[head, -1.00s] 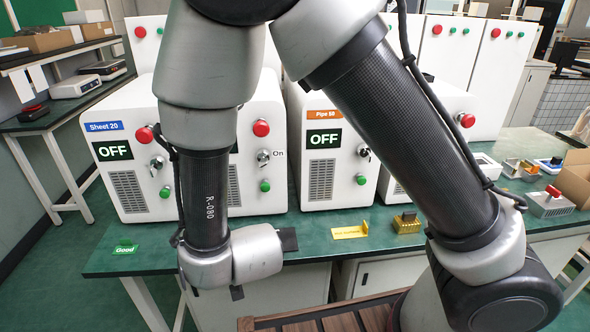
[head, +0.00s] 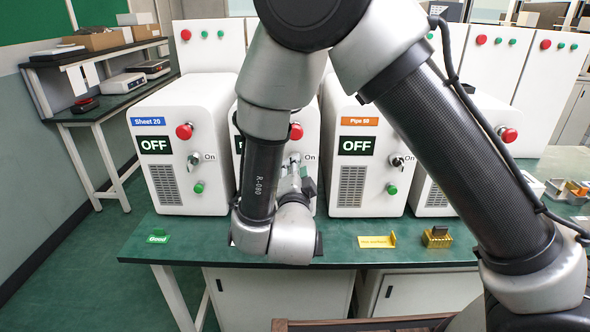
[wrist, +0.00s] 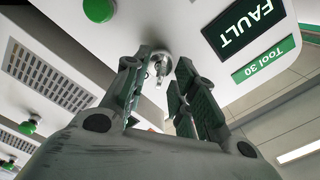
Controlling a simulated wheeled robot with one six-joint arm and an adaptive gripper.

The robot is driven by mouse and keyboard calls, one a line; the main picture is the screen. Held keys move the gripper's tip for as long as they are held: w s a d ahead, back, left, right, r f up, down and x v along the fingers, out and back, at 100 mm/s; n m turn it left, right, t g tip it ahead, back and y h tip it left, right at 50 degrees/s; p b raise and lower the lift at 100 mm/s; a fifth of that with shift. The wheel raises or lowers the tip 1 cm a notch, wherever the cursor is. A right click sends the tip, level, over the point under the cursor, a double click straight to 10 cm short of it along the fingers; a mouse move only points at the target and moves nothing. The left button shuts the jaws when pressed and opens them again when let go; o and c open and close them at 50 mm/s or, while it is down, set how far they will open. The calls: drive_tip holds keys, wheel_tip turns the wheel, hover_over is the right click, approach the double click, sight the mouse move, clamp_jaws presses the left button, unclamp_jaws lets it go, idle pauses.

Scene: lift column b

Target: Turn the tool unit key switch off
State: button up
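The tool unit is the white box with a green "Tool 30" label (wrist: 264,60) and a lit "FAULT" display (wrist: 240,26), both upside down in the wrist view. In the head view the tool unit (head: 316,202) is largely hidden behind my arm. Its silver key switch (wrist: 161,63) has a key sticking out and sits between my finger tips in the wrist view; an "On" mark shows beside it in the head view. My gripper (wrist: 158,88) is open, with fingers on either side of the key. Contact with the key cannot be told.
The Sheet 20 unit (head: 160,100) stands left and the Pipe 50 unit (head: 365,105) right, both reading OFF. The tool unit's red button (head: 296,131) is above the switch; its green button (wrist: 98,10) is close by. A yellow sign (head: 378,241) and brass block (head: 437,237) lie on the green bench.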

drive_tip(key=shift+w, duration=0.3)
drive_tip(key=shift+c, duration=0.2)
clamp_jaws()
